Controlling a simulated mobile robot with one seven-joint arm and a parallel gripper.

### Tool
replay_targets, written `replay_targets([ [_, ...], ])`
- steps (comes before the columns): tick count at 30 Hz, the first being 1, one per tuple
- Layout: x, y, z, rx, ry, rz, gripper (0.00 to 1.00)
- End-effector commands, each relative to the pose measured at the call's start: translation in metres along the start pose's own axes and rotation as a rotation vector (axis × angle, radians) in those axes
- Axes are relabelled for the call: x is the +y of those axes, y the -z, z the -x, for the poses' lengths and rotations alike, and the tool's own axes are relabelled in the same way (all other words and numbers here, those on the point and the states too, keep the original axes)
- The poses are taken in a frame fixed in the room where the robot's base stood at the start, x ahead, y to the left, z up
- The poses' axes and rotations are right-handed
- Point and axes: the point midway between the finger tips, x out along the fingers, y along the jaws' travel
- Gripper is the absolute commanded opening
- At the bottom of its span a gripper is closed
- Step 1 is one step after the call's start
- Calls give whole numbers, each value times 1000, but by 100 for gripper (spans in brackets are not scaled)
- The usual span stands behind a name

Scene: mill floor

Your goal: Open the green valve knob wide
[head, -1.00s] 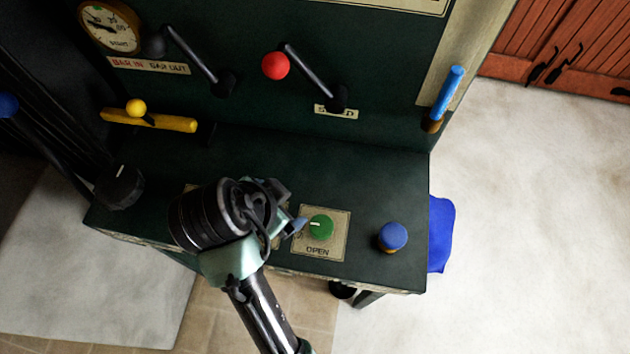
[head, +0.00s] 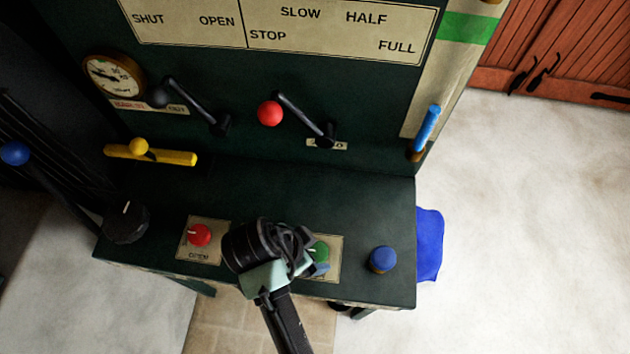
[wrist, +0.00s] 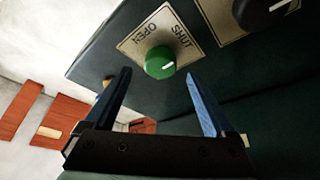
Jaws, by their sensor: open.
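The green valve knob (head: 320,250) sits on a cream plate on the bench top in the head view, partly covered by my wrist and gripper. In the wrist view the green knob (wrist: 160,62) shows clearly, with a white mark pointing right. Its plate (wrist: 128,45) reads OPEN and SHUT. My gripper (wrist: 158,72) is open and empty, with its two blue fingers spread either side of the knob in the picture. The knob appears beyond the fingertips, apart from them. In the head view my gripper (head: 320,267) is at the knob's near side.
A red knob (head: 200,235) on its own plate stands left, and a blue knob (head: 383,259) right. A dark knob (wrist: 265,12) is beside the green one in the wrist view.

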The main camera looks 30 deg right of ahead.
Motion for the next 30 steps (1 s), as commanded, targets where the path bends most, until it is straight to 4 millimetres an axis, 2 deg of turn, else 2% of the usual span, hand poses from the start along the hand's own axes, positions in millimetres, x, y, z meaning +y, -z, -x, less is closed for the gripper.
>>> replay_targets([
  [3,1,0,-19,0,-3,0,89],
  [6,0,0,-28,0,-1,0,89],
  [18,0,0,-34,0,1,-1,87],
  [30,0,0,-34,0,1,0,15],
])
